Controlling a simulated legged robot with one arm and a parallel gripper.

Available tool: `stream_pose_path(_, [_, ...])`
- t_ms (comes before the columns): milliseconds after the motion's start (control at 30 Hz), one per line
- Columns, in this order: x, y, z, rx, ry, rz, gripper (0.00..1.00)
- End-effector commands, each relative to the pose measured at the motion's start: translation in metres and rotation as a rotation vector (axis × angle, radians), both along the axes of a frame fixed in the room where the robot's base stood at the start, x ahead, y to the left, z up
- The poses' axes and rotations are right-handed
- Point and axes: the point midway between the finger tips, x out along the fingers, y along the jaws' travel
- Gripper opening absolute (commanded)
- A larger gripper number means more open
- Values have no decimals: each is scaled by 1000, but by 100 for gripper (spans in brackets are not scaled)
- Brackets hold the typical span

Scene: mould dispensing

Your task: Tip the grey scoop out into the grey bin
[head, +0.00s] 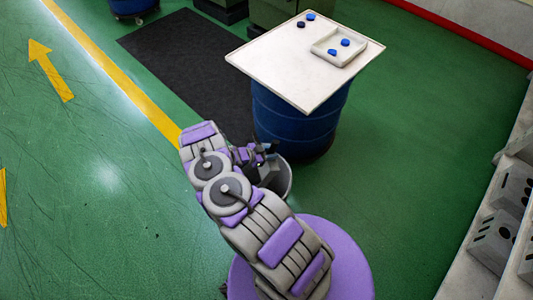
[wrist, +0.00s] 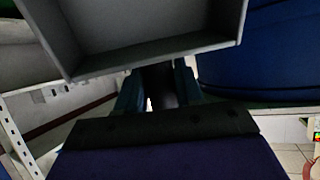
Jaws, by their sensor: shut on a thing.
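My gripper (head: 258,157) is low beside the blue drum, partly hidden by my arm in the head view. In the wrist view my gripper (wrist: 160,88) is shut on the grey scoop (wrist: 160,52), a square-walled open box at the top of the picture. No pieces show in the part of the scoop I can see. The grey bin (head: 287,180) is a round container directly by my gripper, partly hidden by my arm. In the head view a grey shape at the bin's mouth seems to be the scoop, but I cannot tell its exact tilt.
A white board (head: 275,65) lies on the blue drum (head: 300,125). A shallow white tray (head: 318,47) with blue pieces is on the board, and more pieces lie beside it. A black mat (head: 185,60) lies behind. Grey blocks (head: 493,240) stand at right. The left floor is clear.

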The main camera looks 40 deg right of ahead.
Motion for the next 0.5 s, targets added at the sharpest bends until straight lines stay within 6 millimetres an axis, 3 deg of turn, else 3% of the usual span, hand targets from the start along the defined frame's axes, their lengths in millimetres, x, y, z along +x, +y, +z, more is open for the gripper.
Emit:
stream_pose_path(300, [-4,-3,5,-27,14,2,0])
stream_pose_path(500, [-2,-3,27,-28,9,1,0])
